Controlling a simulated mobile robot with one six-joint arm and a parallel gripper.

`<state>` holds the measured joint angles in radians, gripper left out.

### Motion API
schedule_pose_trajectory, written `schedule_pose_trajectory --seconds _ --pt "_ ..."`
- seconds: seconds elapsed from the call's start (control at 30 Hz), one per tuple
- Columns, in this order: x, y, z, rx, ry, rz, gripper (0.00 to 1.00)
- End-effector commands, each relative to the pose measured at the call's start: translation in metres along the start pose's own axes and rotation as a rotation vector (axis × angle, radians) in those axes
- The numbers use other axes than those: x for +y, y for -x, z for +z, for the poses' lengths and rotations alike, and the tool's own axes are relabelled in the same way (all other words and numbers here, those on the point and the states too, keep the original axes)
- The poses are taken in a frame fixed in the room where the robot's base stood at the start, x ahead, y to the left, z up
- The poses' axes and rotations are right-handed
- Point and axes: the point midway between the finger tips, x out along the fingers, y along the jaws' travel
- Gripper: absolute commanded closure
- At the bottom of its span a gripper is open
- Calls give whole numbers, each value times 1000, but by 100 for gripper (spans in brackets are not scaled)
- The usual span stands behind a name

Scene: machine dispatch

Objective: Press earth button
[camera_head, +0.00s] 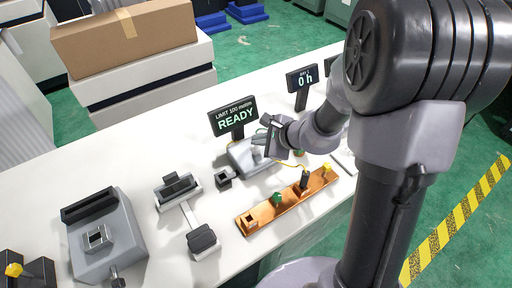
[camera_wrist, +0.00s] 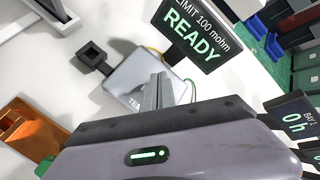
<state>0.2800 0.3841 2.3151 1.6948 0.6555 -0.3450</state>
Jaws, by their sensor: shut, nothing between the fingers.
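The grey tester box (camera_head: 243,157) sits on the white bench below a sign reading "LIMIT 100 mohm READY" (camera_head: 233,118). In the wrist view the box (camera_wrist: 128,82) carries partly hidden lettering starting "TE", and the sign (camera_wrist: 190,28) also reads READY. My gripper (camera_head: 262,140) is shut and empty over the box; in the wrist view its fingertips (camera_wrist: 158,84) cover part of the box top. I cannot tell whether they touch it. I cannot make out an earth button; my fingers and gripper body hide part of the box.
A copper-coloured bar (camera_head: 263,216) with green, black and yellow parts lies in front of the box. A small black socket block (camera_head: 224,178) stands to its left. Grey fixtures (camera_head: 108,240) stand further left. A "0 h" display (camera_head: 302,78) is behind. Thin wires run near the box.

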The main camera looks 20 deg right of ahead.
Motion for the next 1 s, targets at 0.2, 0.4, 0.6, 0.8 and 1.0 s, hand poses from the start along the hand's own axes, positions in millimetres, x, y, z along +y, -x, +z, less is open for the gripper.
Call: schedule_pose_trajectory --seconds 0.2,0.4,0.6,0.8,1.0 --pt "-1 1 0 0 0 -1 100" --pt "0 0 0 0 0 -1 100" --pt "1 -2 -1 0 0 -1 100" --pt "2 -3 -2 0 0 -1 100" --pt "3 -5 -3 0 0 -1 100"
